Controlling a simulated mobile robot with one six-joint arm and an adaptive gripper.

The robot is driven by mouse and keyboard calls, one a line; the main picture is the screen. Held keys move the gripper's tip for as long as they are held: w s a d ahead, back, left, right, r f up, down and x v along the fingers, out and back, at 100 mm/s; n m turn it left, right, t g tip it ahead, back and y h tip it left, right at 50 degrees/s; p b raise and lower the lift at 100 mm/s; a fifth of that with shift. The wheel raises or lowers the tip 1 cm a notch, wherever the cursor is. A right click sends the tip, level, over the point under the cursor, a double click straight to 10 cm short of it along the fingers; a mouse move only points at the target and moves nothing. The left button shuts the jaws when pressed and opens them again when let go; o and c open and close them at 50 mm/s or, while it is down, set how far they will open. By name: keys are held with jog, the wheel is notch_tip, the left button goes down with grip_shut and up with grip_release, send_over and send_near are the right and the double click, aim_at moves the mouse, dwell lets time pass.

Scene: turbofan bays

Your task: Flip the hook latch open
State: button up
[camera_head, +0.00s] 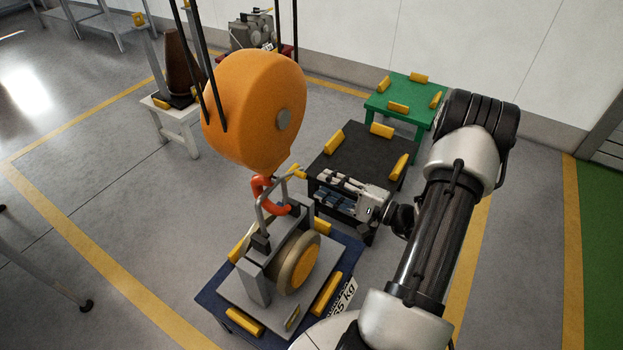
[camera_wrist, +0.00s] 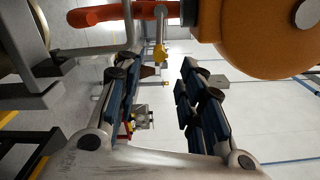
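The hook latch (camera_head: 298,171) has a yellow end at the hook's right side; in the wrist view this end (camera_wrist: 160,52) appears in the gap between the fingertips. My gripper (camera_head: 323,184) is open and empty, pointing left just short of the latch. Both dark-padded fingers (camera_wrist: 158,65) are apart. Whether they touch the latch cannot be told.
A grey lifting bail (camera_head: 264,222) passes by the hook over a wheel-like load (camera_head: 297,262) on a blue stand (camera_head: 345,262). A black table (camera_head: 355,150) lies behind my gripper, a green table (camera_head: 405,97) farther back. Dark cables (camera_head: 203,60) run up from the block.

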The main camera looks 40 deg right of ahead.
jog(key=v, duration=0.4)
jog(key=shift+a, duration=0.1)
dwell(0.4)
